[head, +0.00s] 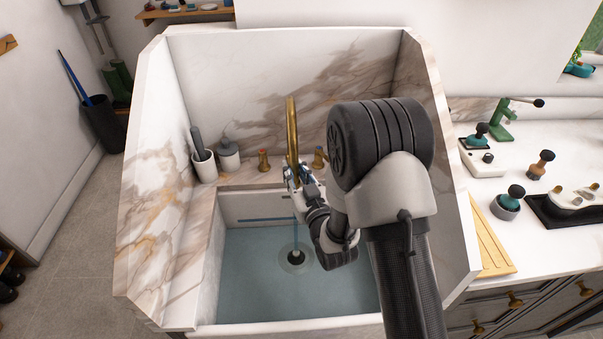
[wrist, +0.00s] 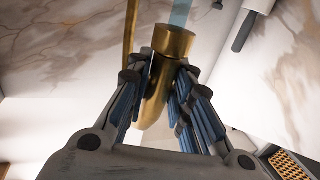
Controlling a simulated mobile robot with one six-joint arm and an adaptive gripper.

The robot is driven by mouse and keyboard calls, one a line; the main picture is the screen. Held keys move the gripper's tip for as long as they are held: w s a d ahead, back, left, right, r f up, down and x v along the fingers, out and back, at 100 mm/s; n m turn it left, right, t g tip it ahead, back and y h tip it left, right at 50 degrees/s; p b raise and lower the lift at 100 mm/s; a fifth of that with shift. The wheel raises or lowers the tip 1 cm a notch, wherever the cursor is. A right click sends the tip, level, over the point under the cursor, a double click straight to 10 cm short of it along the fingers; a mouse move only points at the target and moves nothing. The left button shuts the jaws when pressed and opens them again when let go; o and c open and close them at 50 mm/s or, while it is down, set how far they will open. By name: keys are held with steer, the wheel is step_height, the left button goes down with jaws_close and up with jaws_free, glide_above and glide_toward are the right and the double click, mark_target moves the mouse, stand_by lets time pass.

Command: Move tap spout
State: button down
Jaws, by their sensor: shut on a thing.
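The brass tap spout (head: 291,125) rises at the back of the marble-walled sink, between two brass handles (head: 263,160) (head: 318,157). My gripper (head: 294,178) is at the spout's lower front end, just above the basin. In the wrist view, my gripper (wrist: 160,100) is shut on the brass spout (wrist: 174,42), with blue-padded fingers on both sides of it. A blue stream of water (wrist: 181,14) shows at the spout's end in the wrist view. In the head view a thin blue stream (head: 295,232) falls below the gripper towards the drain.
The basin (head: 240,290) has a blue floor and a dark drain (head: 296,256). High marble side walls (head: 160,190) enclose it. A white cup (head: 204,166) and a lidded grey pot (head: 228,155) stand on the back ledge at left. A counter with small tools lies at right.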

steer(key=shift+s+a+f, duration=0.1)
steer(key=c, duration=1.4)
jaws_free()
steer(key=v, duration=0.7)
steer(key=shift+s, duration=0.25)
